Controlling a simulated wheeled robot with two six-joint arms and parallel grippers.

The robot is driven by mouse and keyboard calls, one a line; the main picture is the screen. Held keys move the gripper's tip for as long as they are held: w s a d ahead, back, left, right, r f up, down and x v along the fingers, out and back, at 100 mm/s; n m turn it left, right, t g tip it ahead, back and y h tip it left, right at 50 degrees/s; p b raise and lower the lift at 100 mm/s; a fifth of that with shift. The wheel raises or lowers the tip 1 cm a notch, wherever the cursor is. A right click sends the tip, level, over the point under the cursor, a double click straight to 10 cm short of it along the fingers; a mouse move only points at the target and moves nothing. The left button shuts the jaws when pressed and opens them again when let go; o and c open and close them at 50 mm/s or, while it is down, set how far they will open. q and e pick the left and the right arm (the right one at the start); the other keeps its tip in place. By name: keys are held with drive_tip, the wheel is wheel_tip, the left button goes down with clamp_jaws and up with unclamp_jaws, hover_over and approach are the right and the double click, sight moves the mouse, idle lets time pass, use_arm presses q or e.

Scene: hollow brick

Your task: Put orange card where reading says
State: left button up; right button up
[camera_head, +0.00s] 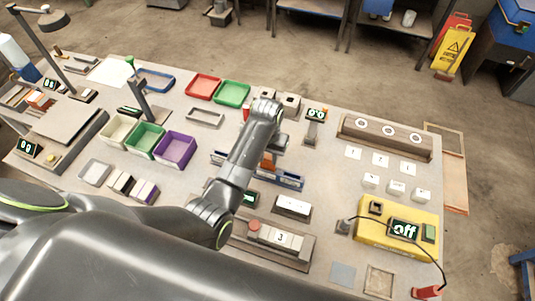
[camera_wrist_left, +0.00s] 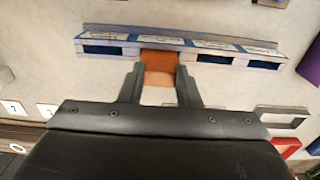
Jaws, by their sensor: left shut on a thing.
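The orange card (camera_wrist_left: 160,60) shows between the two fingertips of my left gripper (camera_wrist_left: 160,72), which is shut on it. It also shows as a small orange patch in the head view (camera_head: 267,160). In the wrist view the card is in line with a gap in a long blue-and-white rack (camera_wrist_left: 215,47) with several labelled sections. Whether the card rests in the rack or is held above it, I cannot tell. The rack's front also shows in the head view (camera_head: 285,181), partly behind my arm. My right gripper is not in view.
A yellow box (camera_head: 377,232) has a display reading "off". A small display (camera_head: 316,113) stands behind the rack. Cream, green (camera_head: 145,138) and purple (camera_head: 175,149) bins stand left of my arm. Red (camera_head: 202,86) and green (camera_head: 232,92) trays lie farther back.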

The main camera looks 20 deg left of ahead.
use_arm(q)
drive_tip(key=shift+f+b, duration=0.3)
drive_tip(key=shift+f, duration=0.5)
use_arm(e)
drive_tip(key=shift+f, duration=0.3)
use_arm(q)
drive_tip(key=o, duration=1)
drive_tip(key=shift+r, duration=0.15)
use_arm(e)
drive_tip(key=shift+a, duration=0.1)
